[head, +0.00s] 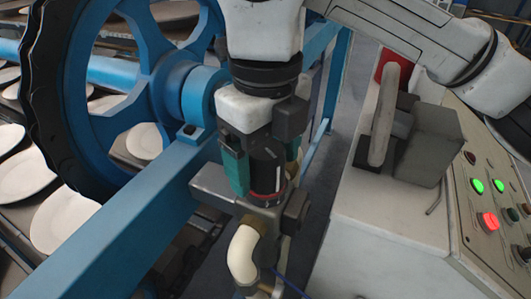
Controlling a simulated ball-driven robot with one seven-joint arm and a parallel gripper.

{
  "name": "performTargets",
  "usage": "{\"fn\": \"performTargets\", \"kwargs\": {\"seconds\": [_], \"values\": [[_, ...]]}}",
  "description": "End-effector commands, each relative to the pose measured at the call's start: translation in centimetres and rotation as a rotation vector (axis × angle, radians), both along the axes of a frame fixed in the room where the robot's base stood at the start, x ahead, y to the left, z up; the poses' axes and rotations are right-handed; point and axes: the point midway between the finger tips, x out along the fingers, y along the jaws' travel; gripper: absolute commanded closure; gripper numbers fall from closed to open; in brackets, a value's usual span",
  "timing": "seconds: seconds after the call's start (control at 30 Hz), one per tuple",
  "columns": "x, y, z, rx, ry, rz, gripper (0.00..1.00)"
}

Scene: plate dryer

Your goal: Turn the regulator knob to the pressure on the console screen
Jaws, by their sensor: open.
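The regulator knob (267,176) is a dark upright cylinder with a white mark on its side and a red ring at its base. It stands on a grey metal regulator body (228,190) beside the blue frame. My gripper (265,170) points down over the knob, with one teal finger on its left and one on its right. The gripper is open around the knob; whether the fingers touch it is unclear. The gripper hides the knob's top. The console (448,205) is at the right, and its screen is not in view.
A cream pipe elbow (244,254) and hoses hang below the regulator. A blue beam (130,225) and a large blue wheel (110,60) are close on the left, with white plates (70,218) beyond. A grey box with a handle (428,145) tops the cabinet at right.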

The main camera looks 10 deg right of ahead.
Motion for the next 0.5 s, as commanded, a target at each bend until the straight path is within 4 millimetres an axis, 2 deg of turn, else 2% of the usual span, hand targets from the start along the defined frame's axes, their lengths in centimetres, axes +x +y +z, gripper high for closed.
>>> {"fn": "performTargets", "kwargs": {"seconds": [0.07, 0.5], "values": [[0.00, 0.00, 0.01, 0.000, 0.000, 0.000, 0.20], [-0.01, 0.01, 0.04, 0.001, 0.001, 0.000, 0.62]]}}
